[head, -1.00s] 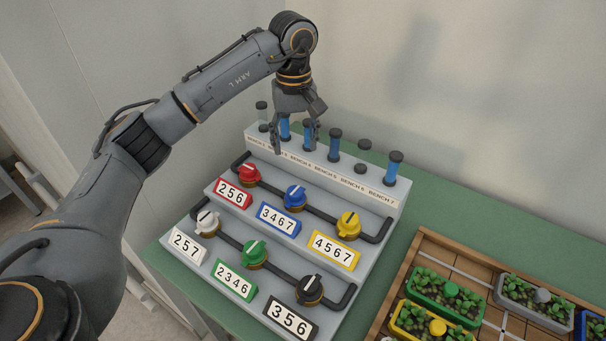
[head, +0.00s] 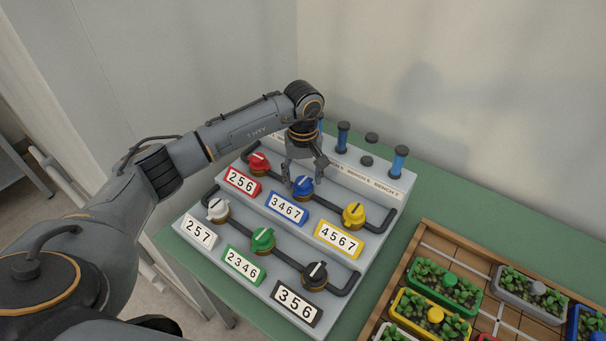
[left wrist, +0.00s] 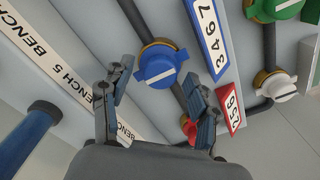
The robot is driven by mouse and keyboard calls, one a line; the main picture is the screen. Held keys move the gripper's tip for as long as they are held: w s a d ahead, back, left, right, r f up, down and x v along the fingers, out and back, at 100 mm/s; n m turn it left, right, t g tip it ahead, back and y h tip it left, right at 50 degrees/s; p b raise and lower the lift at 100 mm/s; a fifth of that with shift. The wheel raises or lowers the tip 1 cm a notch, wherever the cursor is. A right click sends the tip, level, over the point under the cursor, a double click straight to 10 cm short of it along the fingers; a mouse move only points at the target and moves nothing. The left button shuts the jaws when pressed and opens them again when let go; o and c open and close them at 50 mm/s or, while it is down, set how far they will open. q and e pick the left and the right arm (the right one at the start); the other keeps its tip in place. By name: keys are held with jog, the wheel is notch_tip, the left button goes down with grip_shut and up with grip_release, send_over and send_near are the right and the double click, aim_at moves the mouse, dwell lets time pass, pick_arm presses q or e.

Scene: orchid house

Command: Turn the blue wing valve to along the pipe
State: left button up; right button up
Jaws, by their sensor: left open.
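The blue wing valve (head: 303,187) sits on the upper pipe of the grey stepped panel, behind the 3467 plate (head: 286,208). It also shows in the left wrist view (left wrist: 157,67), where its white-marked wing lies roughly across the dark pipe (left wrist: 180,92). My left gripper (head: 305,172) is open just above and behind the blue valve, partly covering it in the head view. In the left wrist view the fingers (left wrist: 158,95) are spread on either side of the valve's near edge, with nothing between them. My right gripper is not in view.
A red valve (head: 259,163) and a yellow valve (head: 354,214) flank it on the same pipe. White, green (head: 262,240) and black valves sit on the lower pipe. Blue-banded posts (head: 399,161) stand on the back ledge. A wooden planter tray (head: 405,272) lies right.

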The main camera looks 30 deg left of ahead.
pick_arm(q)
jog(key=shift+c, duration=0.3)
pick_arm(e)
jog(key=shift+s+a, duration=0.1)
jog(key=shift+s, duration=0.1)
pick_arm(q)
jog(key=c, duration=1.1)
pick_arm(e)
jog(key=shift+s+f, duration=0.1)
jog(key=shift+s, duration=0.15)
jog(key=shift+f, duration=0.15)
pick_arm(q)
jog(key=n+b, duration=0.2)
jog(key=n, duration=0.1)
jog(key=shift+f+n+b, duration=0.1)
jog(key=shift+n+b, duration=0.25)
jog(key=shift+n, duration=0.05)
jog(key=n+b, duration=0.2)
jog(key=n, duration=0.2)
jog(key=shift+n, duration=0.3)
jog(key=n+b, duration=0.1)
jog(key=n, duration=0.3)
jog(key=n+b, duration=0.1)
jog(key=n, duration=0.4)
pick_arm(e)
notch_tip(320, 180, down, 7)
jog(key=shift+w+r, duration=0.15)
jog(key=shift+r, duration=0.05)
pick_arm(q)
jog(key=shift+n, duration=0.4)
